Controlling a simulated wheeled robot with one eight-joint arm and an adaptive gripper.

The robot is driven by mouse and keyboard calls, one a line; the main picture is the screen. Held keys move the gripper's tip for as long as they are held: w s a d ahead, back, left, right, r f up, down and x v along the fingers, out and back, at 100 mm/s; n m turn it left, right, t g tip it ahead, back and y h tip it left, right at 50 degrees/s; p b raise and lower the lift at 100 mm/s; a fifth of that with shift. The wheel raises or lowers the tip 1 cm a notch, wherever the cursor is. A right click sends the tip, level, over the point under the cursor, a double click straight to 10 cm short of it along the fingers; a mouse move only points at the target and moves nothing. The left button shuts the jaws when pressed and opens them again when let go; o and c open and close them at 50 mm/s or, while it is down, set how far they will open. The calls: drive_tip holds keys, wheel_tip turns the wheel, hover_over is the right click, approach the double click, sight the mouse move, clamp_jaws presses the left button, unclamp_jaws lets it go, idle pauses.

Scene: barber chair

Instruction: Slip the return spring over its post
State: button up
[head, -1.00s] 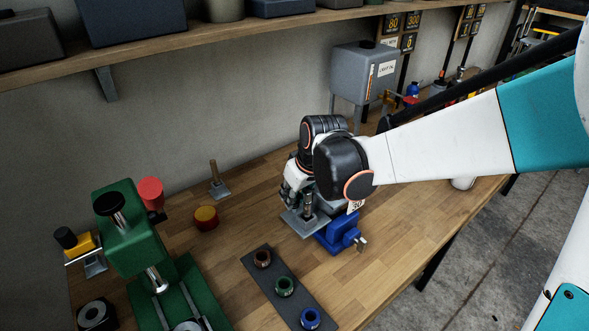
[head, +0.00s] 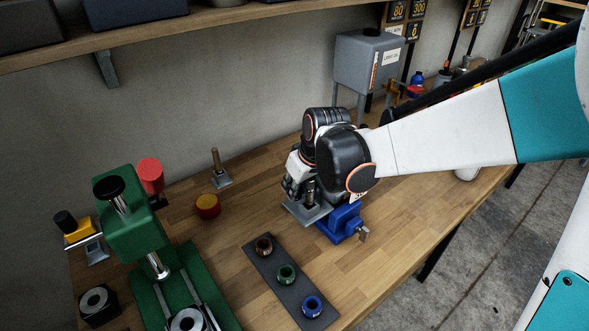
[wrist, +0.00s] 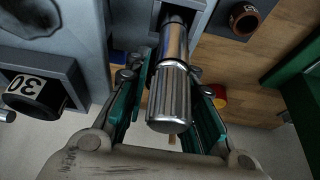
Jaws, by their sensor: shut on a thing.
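My gripper (head: 303,193) is at the grey plate (head: 295,211) beside the blue vise (head: 338,222). In the wrist view its teal fingers (wrist: 172,105) are shut on a shiny metal cylinder (wrist: 172,85) with a knurled end. The cylinder lines up with the grey plate beyond it; the fingers and arm partly hide where they meet. Three coil-like rings, brown (head: 264,246), green (head: 286,274) and blue (head: 312,306), stand on a dark strip (head: 273,262). I cannot tell which piece is the return spring. A thin upright post (head: 216,161) stands on a small grey base at the back.
A green press (head: 140,235) fills the left front. A grey tank (head: 368,62) stands on legs behind my arm. A shelf (head: 270,15) runs along the wall. Bare wood (head: 400,225) lies right of the vise.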

drive_tip(key=shift+f, duration=0.3)
drive_tip(key=o, duration=1)
drive_tip(key=shift+c, duration=0.2)
drive_tip(key=shift+s+r+p, duration=0.1)
drive_tip(key=shift+r+p, duration=3)
drive_tip(key=shift+r, duration=1.45)
drive_tip(key=s+d+m+t+h+b, duration=0.2)
drive_tip(key=s+d+m+b, duration=0.4)
drive_tip(key=s+d, duration=1)
drive_tip(key=s+t, duration=0.1)
drive_tip(key=s, duration=0.3)
drive_tip(key=shift+s+d+r+b, duration=0.25)
drive_tip(key=shift+b, duration=0.1)
